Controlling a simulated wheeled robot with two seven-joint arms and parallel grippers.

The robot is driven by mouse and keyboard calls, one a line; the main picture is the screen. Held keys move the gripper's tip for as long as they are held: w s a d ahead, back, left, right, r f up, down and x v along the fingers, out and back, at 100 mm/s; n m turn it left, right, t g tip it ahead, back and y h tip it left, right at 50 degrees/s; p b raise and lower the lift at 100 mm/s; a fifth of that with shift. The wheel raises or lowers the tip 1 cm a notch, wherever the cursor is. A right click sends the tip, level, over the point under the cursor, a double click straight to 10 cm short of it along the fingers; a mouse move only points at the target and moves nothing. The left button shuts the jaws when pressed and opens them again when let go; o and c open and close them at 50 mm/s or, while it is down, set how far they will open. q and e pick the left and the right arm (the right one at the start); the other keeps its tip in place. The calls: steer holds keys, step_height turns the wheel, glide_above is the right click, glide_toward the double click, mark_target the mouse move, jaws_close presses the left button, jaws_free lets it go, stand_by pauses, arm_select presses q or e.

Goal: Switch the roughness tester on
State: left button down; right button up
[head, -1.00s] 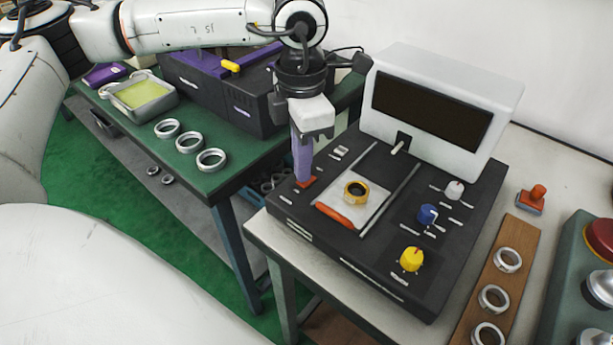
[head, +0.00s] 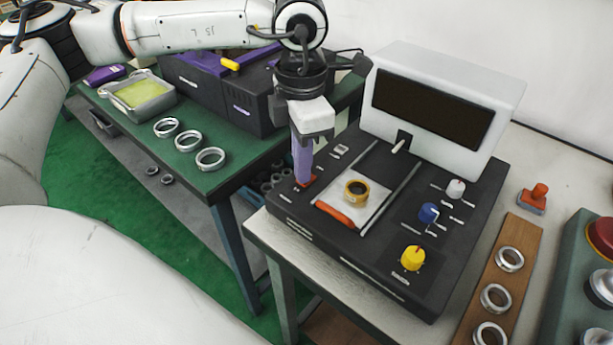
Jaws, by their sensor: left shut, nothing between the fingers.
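The roughness tester (head: 345,252) is a black console on the light table, with a white screen housing (head: 455,83) at its back. Its screen (head: 432,108) is dark. My left gripper (head: 304,180) points down over the console's left side, shut and empty. Its purple fingertips are at a small red-orange switch (head: 308,183) and partly hide it; I cannot tell whether they press it. A brass ring (head: 356,190) lies on the light plate (head: 372,212), by an orange bar (head: 335,216). Yellow (head: 413,258), blue (head: 429,212) and white (head: 456,188) knobs stand on the right. My right gripper is out of view.
A wooden strip (head: 522,240) with metal rings lies right of the tester, near an orange-handled stamp (head: 533,197). A green box (head: 567,285) with a red button stands at far right. Several rings and a tray (head: 143,92) are on the green table (head: 228,165).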

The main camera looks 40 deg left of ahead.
arm_select(q)
steer(key=shift+f+b, duration=0.3)
steer(key=shift+f, duration=0.1)
steer(key=shift+r, duration=0.15)
step_height(320, 180, up, 7)
steer(key=p, duration=0.4)
stand_by(0.4)
stand_by(0.5)
